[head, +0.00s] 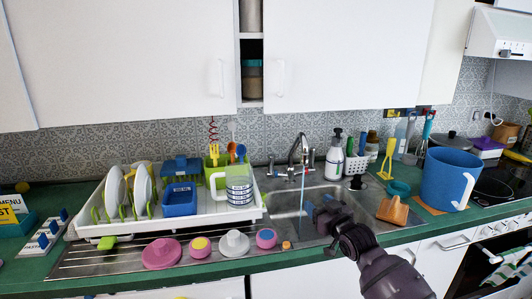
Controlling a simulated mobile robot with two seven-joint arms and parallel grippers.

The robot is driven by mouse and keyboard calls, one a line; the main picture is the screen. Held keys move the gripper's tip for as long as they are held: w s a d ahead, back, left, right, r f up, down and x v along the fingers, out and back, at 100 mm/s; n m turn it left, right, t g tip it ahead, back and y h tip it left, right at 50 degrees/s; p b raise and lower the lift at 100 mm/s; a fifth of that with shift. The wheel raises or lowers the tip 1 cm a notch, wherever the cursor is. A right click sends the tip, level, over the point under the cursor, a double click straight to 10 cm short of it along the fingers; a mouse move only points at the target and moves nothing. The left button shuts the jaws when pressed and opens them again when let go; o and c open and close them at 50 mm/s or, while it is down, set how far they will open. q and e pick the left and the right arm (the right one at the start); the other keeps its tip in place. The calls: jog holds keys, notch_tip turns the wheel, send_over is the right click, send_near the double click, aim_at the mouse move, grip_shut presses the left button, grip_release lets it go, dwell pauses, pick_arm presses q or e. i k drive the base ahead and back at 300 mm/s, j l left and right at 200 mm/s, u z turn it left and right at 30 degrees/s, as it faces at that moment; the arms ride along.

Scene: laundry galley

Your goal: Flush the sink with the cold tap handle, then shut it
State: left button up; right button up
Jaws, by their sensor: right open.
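The sink (285,203) is a steel basin set in the green counter. Its tap (299,146) has a curved chrome spout at the back wall, with one handle (271,165) on the left and another (311,158) on the right. I cannot tell which handle is cold. A thin bluish streak, which looks like running water (302,190), hangs below the spout. My right gripper (322,208) is open over the right part of the basin, in front of and below the tap, apart from both handles. It hides part of the basin. My left gripper is out of view.
A white dish rack (190,222) with plates, a blue tub and a mug stands left of the sink. Pink and white pieces line the front edge. A soap bottle (335,155) stands right of the tap. A large blue jug (450,180) is farther right.

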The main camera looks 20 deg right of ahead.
aim_at(269, 174)
jog(key=i, duration=0.85)
